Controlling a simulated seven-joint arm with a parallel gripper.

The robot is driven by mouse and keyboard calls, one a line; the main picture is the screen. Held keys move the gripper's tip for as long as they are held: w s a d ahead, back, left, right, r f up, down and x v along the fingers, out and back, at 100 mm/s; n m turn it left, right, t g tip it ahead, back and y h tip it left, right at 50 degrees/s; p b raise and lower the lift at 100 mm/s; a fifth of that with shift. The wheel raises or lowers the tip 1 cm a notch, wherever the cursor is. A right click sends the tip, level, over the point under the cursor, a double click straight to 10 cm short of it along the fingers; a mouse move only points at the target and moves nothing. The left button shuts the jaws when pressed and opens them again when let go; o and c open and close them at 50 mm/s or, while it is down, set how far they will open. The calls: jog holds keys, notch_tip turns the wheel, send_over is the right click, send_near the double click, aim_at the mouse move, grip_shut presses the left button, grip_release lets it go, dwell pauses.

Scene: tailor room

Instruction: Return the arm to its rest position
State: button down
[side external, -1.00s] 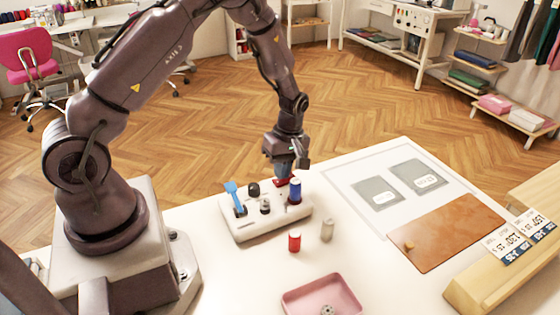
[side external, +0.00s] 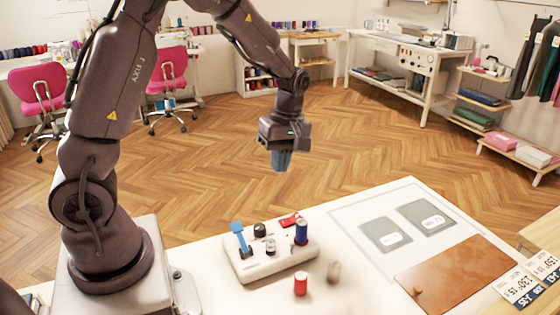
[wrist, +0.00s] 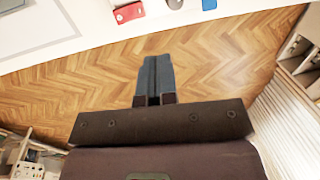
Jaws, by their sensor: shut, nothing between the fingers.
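My gripper (side external: 281,160) hangs in the air beyond the far edge of the white table (side external: 350,262), over the wooden floor. It points down, with its blue-grey fingers together and nothing between them. In the wrist view the fingers (wrist: 155,75) lie side by side against the floor. My arm rises from its base at the left of the table, bends over the top and comes down to the gripper.
A white holder (side external: 265,262) carries a blue spool (side external: 301,232) and a blue-handled tool (side external: 239,236). Grey patches (side external: 386,234) and a brown board (side external: 455,275) lie right.

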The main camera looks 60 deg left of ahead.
jog(key=s+d+r+m+t, duration=0.3)
jog(key=s+d+r+m, duration=0.2)
jog(key=s+r+m, duration=0.2)
jog(key=s+d+r+m+t, duration=0.4)
jog(key=s+r+m, duration=0.3)
jog(key=m, duration=0.4)
jog(key=shift+d+r, duration=0.75)
jog(key=shift+d, duration=0.05)
jog(key=shift+s, duration=0.1)
jog(key=shift+d, duration=0.1)
